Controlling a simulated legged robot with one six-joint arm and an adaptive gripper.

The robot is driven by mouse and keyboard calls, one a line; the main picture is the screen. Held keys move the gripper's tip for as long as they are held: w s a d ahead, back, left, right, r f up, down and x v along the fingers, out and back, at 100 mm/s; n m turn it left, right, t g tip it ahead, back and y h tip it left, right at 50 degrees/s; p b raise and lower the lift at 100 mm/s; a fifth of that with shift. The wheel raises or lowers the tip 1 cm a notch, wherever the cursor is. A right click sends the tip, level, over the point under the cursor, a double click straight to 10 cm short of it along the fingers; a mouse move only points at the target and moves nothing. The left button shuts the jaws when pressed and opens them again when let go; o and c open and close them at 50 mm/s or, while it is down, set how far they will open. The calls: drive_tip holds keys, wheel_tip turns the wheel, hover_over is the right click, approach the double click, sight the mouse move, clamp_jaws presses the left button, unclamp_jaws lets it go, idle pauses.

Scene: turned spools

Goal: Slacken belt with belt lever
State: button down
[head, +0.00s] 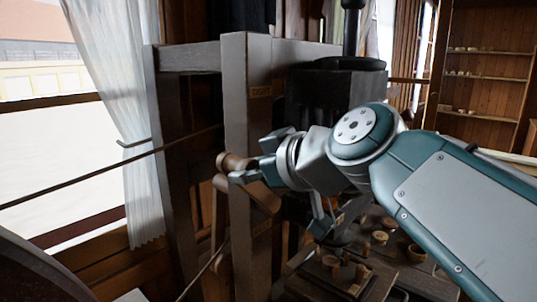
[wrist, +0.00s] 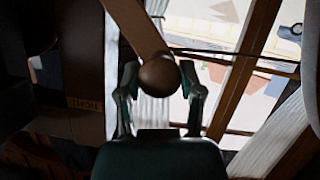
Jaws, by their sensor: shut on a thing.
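The belt lever is a brown wooden bar with a rounded end (head: 228,162), at the front of a grey wooden post (head: 248,140) in the head view. My gripper (head: 250,178) is shut on the lever's end. In the wrist view the round end (wrist: 159,76) sits between my two fingers, and the bar (wrist: 131,25) runs up and left from it. A small label plate (head: 261,91), apparently reading TIGHT, is high on the post. A second plate (head: 262,228) is lower, its text unclear. A thin dark belt (head: 110,168) runs from the window side to the post.
A dark machine block (head: 335,95) stands behind my arm. A low bench with several small turned wooden pieces (head: 380,237) lies below it. Shelves (head: 485,80) stand at the back right. A white curtain (head: 120,110) hangs by the window at left.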

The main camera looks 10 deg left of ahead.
drive_tip(key=shift+s+a+f, duration=0.25)
drive_tip(key=shift+s+f, duration=0.05)
drive_tip(key=shift+f, duration=0.4)
drive_tip(key=shift+c, duration=1.1)
unclamp_jaws()
drive_tip(key=shift+a, duration=0.2)
drive_tip(key=v, duration=1.2)
drive_tip(key=shift+s+a, duration=0.15)
